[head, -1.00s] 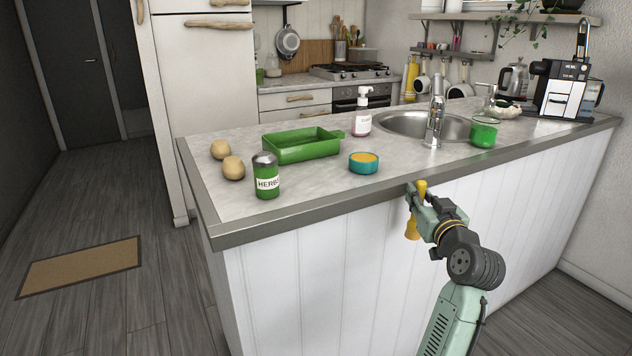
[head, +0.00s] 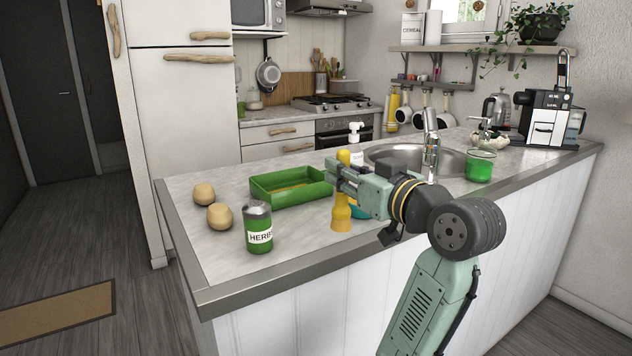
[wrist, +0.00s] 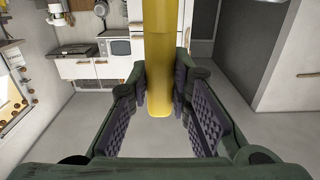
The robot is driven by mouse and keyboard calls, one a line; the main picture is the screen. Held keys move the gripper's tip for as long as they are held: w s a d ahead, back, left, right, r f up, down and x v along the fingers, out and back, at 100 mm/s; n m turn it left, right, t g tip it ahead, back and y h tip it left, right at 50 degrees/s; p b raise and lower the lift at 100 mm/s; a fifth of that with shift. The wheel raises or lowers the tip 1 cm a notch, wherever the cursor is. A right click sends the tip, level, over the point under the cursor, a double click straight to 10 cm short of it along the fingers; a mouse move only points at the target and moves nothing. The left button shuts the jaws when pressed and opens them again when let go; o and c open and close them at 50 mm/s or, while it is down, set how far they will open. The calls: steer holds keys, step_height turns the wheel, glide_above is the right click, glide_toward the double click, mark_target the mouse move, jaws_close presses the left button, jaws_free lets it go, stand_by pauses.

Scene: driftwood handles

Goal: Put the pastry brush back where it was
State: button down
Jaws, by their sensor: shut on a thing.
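The yellow pastry brush (head: 341,211) is upright in my gripper (head: 342,178), over the front part of the counter. Its flared end points down and its handle rises above the fingers. From the head view I cannot tell whether its lower end touches the counter. In the wrist view the brush (wrist: 160,60) runs between the two dark finger pads of my gripper (wrist: 164,95), which is shut on it. The blue bowl (head: 358,210) is mostly hidden behind the brush and gripper.
On the counter (head: 305,238) are a green tray (head: 290,190), a herbs can (head: 258,228), two brown round items (head: 212,205), and a green cup (head: 480,166) beside the sink (head: 400,155). A soap bottle (head: 356,143) is partly hidden. The front counter strip between can and brush is clear.

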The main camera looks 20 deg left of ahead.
steer(key=w+a+f+p, duration=0.2)
steer(key=w+a+f, duration=0.2)
steer(key=a, duration=0.3)
steer(key=shift+w+f+p, duration=0.2)
steer(key=shift+w+p, duration=0.15)
steer(key=shift+w, duration=0.35)
steer(key=shift+f, duration=0.1)
steer(key=shift+f, duration=0.15)
steer(key=c, duration=1.5)
jaws_free()
steer(key=shift+o, duration=0.2)
